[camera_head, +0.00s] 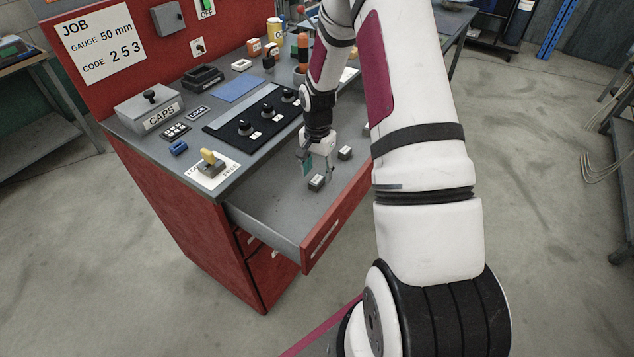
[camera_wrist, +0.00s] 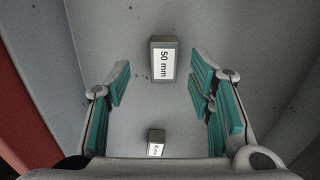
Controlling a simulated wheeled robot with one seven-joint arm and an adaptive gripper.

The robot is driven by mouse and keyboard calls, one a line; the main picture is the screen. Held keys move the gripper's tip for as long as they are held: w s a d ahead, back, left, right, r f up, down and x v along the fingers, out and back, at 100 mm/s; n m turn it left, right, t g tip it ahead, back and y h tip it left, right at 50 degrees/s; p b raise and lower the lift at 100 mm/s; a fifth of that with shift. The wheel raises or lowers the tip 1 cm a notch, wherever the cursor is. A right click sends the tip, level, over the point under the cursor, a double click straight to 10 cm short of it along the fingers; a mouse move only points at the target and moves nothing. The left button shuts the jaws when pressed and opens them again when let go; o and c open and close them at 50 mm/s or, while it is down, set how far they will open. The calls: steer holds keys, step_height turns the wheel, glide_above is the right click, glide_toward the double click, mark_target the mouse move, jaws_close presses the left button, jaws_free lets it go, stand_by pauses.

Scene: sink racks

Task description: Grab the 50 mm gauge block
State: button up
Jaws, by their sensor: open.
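The 50 mm gauge block (camera_wrist: 163,60) is a small grey block with a white label reading "50 mm". It lies on the drawer floor, ahead of and between my fingers in the wrist view. In the head view it appears to be the nearer block (camera_head: 317,183), just below my fingertips. My gripper (camera_wrist: 163,88) is open and empty, with teal pads on both sides; it also shows in the head view (camera_head: 318,171), pointing down into the drawer. I see no contact with the block.
A second labelled block (camera_head: 345,153) lies in the open drawer (camera_head: 265,213); it also shows in the wrist view (camera_wrist: 156,142), its label too small to read. The red drawer front (camera_head: 335,225) and side walls bound the space. The grey bench top (camera_head: 227,177) holds several items.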

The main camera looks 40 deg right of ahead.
mark_target(317, 179)
steer(key=shift+w+d+f, duration=0.1)
steer(key=shift+w+f, duration=0.05)
steer(key=shift+f, duration=0.95)
steer(key=shift+w+f, duration=0.1)
steer(key=shift+f, duration=0.95)
jaws_close()
steer(key=shift+r, duration=0.15)
